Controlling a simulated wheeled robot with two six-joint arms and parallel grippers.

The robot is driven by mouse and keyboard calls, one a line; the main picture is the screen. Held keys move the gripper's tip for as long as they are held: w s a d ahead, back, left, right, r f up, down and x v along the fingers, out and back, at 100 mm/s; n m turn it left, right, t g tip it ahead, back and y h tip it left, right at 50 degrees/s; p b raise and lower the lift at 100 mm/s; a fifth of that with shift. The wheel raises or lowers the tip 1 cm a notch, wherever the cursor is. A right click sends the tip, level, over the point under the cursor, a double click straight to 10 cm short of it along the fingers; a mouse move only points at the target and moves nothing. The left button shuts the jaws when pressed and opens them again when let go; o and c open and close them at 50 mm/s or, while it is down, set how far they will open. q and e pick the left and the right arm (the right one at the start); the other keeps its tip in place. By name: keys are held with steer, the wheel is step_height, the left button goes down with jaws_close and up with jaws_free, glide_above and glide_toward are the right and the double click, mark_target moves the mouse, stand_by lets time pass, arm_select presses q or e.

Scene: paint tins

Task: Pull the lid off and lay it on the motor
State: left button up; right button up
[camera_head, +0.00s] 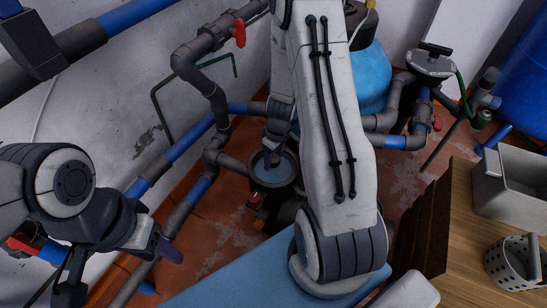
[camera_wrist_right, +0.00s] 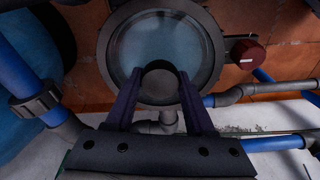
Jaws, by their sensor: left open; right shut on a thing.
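The lid (camera_wrist_right: 160,45) is a round, see-through bluish disc with a grey rim and a dark knob (camera_wrist_right: 160,80). In the head view the lid (camera_head: 273,168) sits at the round dark strainer pot, low between the pipes. I cannot tell whether it rests on the pot or is slightly raised. My right gripper (camera_wrist_right: 160,88) is shut on the knob; it also shows in the head view (camera_head: 272,158). A blue rounded body (camera_head: 372,80), perhaps the motor, stands behind my right arm, which partly hides it. My left gripper (camera_head: 165,247) is open and empty at the lower left.
Grey and blue pipes (camera_head: 180,150) run along the wall, with a red valve handle (camera_head: 239,33). A wooden table (camera_head: 463,230) at the right holds a grey bin (camera_head: 510,190) and a perforated basket (camera_head: 512,262). A large blue tank (camera_head: 525,75) stands back right.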

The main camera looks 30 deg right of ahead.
jaws_close()
steer(key=shift+r+p, duration=1.05)
steer(key=shift+r, duration=0.2)
steer(key=shift+r+p, duration=1.6)
steer(key=shift+r, duration=0.35)
steer(key=shift+r, duration=0.1)
